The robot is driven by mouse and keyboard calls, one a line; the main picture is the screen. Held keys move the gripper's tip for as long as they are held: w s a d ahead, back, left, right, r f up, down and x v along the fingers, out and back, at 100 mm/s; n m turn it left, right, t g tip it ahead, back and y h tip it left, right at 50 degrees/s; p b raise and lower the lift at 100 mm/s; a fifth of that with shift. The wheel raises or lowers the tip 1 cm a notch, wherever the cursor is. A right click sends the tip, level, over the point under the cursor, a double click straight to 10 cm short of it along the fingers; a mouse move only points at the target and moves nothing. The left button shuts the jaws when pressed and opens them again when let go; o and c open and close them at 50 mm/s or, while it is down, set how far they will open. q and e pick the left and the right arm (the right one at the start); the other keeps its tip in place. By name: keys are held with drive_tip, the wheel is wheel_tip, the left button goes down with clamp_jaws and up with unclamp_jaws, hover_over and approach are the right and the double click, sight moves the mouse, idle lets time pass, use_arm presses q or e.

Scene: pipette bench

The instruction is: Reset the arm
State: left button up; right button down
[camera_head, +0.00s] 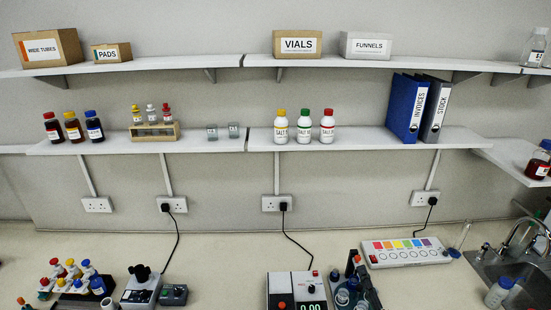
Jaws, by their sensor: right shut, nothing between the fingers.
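I cannot make out either gripper or arm in the head view. The task names no object. The bench (220,262) runs along the bottom of the view. On it stand a rack of colour-capped bottles at the left, a grey device with a black top (142,288), a small dark box (174,295), a scale with a lit display (311,288) and a cluster of dark and bluish vials (345,297). A white strip with coloured squares (405,253) lies at the right.
A lower shelf (350,140) holds bottles, a wooden rack (155,132) and a blue binder (405,107). An upper shelf (180,64) holds labelled boxes. A sink with a tap (520,240) is at the right. Cables hang from wall sockets. Bench between the dark box and scale is clear.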

drive_tip(key=s+d+f+m+g+h, duration=0.4)
drive_tip(key=d+f+m, duration=0.3)
drive_tip(key=f+m, duration=0.15)
drive_tip(key=s+d+f+m+g+h, duration=0.4)
drive_tip(key=d+f+m, duration=0.4)
drive_tip(key=f, duration=0.1)
drive_tip(key=s+a+f+m+g+y, duration=0.25)
drive_tip(key=s+f+g, duration=0.25)
drive_tip(key=s+f, duration=0.5)
drive_tip(key=s+a+f+m+g+y, duration=0.15)
drive_tip(key=s+f+m+g, duration=0.25)
drive_tip(key=s+f, duration=0.6)
drive_tip(key=s+a+f+g+b, duration=0.1)
drive_tip(key=s+f+b, duration=0.1)
drive_tip(key=f, duration=1.3)
drive_tip(key=s+a+f+b, duration=0.1)
drive_tip(key=f+b, duration=0.1)
drive_tip(key=f, duration=1.3)
drive_tip(key=s+f+g+b, duration=0.1)
drive_tip(key=s+f+b, duration=0.3)
drive_tip(key=s+f, duration=1.6)
wheel_tip(320, 180, down, 4)
drive_tip(key=shift+s+r+n+g, duration=0.1)
drive_tip(key=shift+s+n+g, duration=0.2)
drive_tip(key=shift+n, duration=0.1)
